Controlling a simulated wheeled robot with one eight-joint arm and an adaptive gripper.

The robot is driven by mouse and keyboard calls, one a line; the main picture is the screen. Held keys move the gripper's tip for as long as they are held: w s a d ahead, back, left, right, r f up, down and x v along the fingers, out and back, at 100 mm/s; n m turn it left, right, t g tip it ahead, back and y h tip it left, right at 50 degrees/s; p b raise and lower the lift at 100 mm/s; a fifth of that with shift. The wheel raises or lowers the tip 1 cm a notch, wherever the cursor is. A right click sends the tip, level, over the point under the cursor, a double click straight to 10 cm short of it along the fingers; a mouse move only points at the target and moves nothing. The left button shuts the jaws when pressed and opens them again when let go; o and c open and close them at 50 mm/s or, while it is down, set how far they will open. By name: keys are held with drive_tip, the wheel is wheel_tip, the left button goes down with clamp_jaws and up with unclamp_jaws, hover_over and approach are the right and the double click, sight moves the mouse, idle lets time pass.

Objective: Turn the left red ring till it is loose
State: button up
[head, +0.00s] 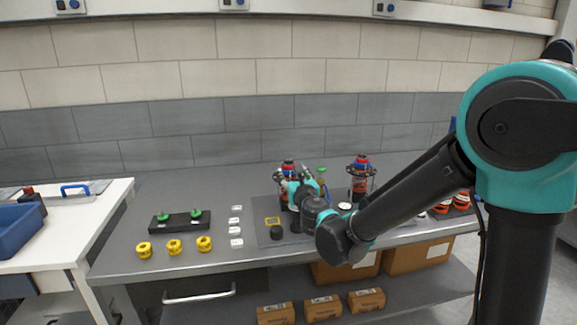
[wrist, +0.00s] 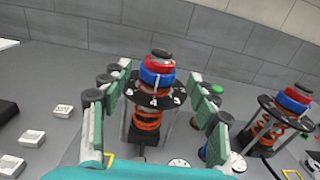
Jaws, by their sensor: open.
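The left red ring (wrist: 160,63) sits near the top of the left spring unit, under a black cap and just above a blue ring (wrist: 157,79). It also shows in the head view (head: 288,162), small and partly behind my arm's end. The unit stands upright, with an orange coil (wrist: 146,120) below a black plate. My gripper (wrist: 158,74) is open and empty. In the wrist view its green-padded fingers stand on both sides of the unit, with a gap on each side of the red ring. In the head view my gripper (head: 306,178) is close to the unit.
A second spring unit (head: 361,180) with a red and blue top stands to the right. Yellow rings (head: 174,247), white blocks (head: 236,231) and a black holder (head: 181,221) with green knobs lie to the left. A blue bin (head: 18,228) is on the side table.

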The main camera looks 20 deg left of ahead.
sight(290, 167)
drive_tip(key=x, duration=0.7)
drive_tip(key=shift+w+a, duration=0.15)
drive_tip(key=shift+w, duration=0.15)
drive_tip(key=c, duration=1.2)
